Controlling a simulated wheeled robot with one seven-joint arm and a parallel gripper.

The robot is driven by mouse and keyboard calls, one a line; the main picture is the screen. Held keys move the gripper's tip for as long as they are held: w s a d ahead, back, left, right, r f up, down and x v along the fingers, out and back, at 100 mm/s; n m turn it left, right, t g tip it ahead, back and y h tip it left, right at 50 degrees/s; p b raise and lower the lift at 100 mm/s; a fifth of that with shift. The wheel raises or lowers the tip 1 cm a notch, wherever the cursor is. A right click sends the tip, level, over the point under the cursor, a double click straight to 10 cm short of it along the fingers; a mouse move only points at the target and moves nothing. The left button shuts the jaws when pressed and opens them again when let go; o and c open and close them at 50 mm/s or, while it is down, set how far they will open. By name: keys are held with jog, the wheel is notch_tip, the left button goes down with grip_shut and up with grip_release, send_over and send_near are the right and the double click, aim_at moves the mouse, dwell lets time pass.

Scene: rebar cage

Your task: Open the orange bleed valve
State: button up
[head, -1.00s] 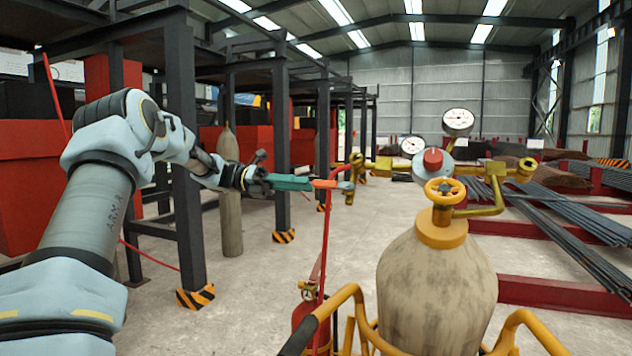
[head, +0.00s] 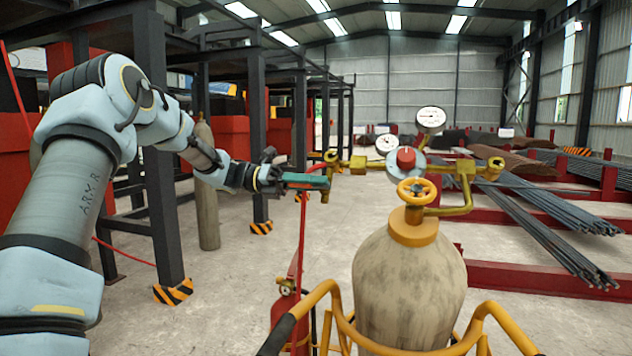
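The brass manifold (head: 358,165) stands over the tall cylinder with a small valve fitting at its left end. A thin strip of orange-red (head: 316,171), likely the bleed valve's lever, shows just above my gripper's teal fingers. Most of the lever is hidden by the fingers. My gripper (head: 322,182) points right, with its fingertips at the left end fitting, overlapping it in the picture. From this side I cannot see a gap between the fingers or whether they grip the lever.
A yellow handwheel (head: 417,190) tops the beige cylinder (head: 408,285). Two gauges (head: 431,120) and a red knob (head: 406,158) sit on the manifold. A red hose (head: 302,225) hangs below my gripper. A yellow cart rail (head: 335,300) surrounds the cylinder's front. Black rack posts (head: 258,140) stand at left.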

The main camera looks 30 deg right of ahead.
grip_shut()
dwell(1.5)
